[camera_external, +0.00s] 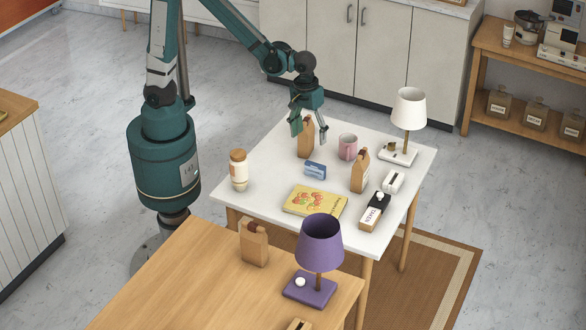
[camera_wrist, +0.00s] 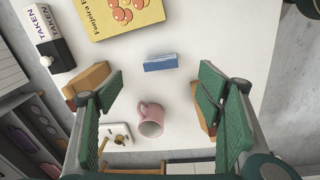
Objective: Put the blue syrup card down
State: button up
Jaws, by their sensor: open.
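The blue syrup card (camera_external: 315,170) rests on the white table (camera_external: 260,195), near its middle. It also shows in the wrist view (camera_wrist: 160,63), lying on the white top beyond my fingertips. My gripper (camera_external: 309,128) is open and empty above the back part of the white table. In the wrist view its two green fingers (camera_wrist: 165,95) stand wide apart, with the card between and past them, not touched by either.
A pink mug (camera_external: 347,147), two brown bags (camera_external: 306,138) (camera_external: 360,170), a white lamp (camera_external: 408,110), a yellow book (camera_external: 315,201), a TAKEN box (camera_external: 374,212) and a jar (camera_external: 239,170) stand around the card. A purple lamp (camera_external: 319,245) is on the wooden table. The table's left front is clear.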

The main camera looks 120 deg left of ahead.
jog(key=s+d+r+m+t, duration=0.6)
jog(key=s+d+r+m, duration=0.7)
jog(key=s+r+m, duration=0.2)
jog(key=shift+s+d+r+m, duration=0.15)
jog(key=shift+s+d+m, duration=0.2)
jog(key=shift+s, duration=1)
jog(key=shift+a, duration=0.1)
dwell(0.6)
